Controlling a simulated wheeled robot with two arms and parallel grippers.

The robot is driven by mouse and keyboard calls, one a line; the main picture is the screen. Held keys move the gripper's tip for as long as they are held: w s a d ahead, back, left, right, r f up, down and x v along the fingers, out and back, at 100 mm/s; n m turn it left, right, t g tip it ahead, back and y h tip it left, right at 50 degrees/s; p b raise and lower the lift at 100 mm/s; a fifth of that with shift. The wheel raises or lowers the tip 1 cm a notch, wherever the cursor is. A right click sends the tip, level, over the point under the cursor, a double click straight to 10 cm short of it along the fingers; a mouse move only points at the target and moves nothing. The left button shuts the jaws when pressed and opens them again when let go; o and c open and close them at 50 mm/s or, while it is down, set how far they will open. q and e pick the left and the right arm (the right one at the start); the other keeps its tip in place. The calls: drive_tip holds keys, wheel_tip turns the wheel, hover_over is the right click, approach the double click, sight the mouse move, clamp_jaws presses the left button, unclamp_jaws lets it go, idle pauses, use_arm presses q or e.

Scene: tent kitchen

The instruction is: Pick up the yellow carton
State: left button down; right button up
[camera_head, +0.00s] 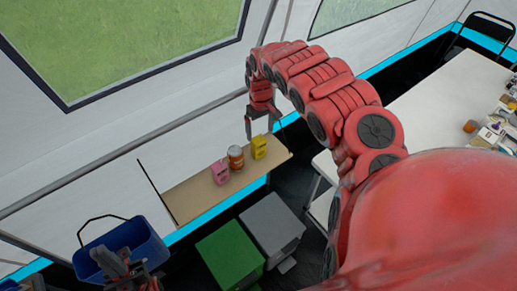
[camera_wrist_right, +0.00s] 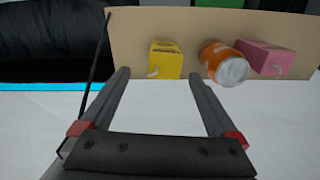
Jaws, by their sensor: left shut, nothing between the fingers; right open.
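The yellow carton (camera_head: 259,148) stands at the right part of a narrow wooden shelf (camera_head: 200,202) in the head view. In the right wrist view the yellow carton (camera_wrist_right: 165,62) shows just beyond and between my fingertips. My right gripper (camera_head: 262,126) is open and empty, above and beside the carton on the wall side, apart from it. Its two spread fingers also show in the right wrist view (camera_wrist_right: 160,76). My left gripper (camera_head: 122,274) is low at the bottom left, partly cut off, shut and empty, in front of the blue bucket.
An orange can (camera_head: 236,157) stands close to the yellow carton, with a pink carton (camera_head: 219,172) beyond it. Below are a blue bucket (camera_head: 145,240), a green bin (camera_head: 229,258) and a grey bin (camera_head: 272,225). A white table (camera_head: 440,100) holding small items is at right.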

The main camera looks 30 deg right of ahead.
sight(258, 139)
drive_tip(key=shift+a+f, duration=0.1)
drive_tip(key=shift+f, duration=0.3)
drive_tip(key=f, duration=0.1)
drive_tip(key=f+p, duration=0.2)
drive_tip(key=f, duration=0.1)
drive_tip(key=shift+a, duration=0.35)
drive_tip(key=shift+d+f, duration=0.1)
drive_tip(key=shift+f, duration=0.3)
drive_tip(key=shift+c, duration=0.3)
drive_tip(key=c, duration=1.3)
drive_tip(key=shift+c, duration=0.2)
drive_tip(key=shift+r, duration=0.1)
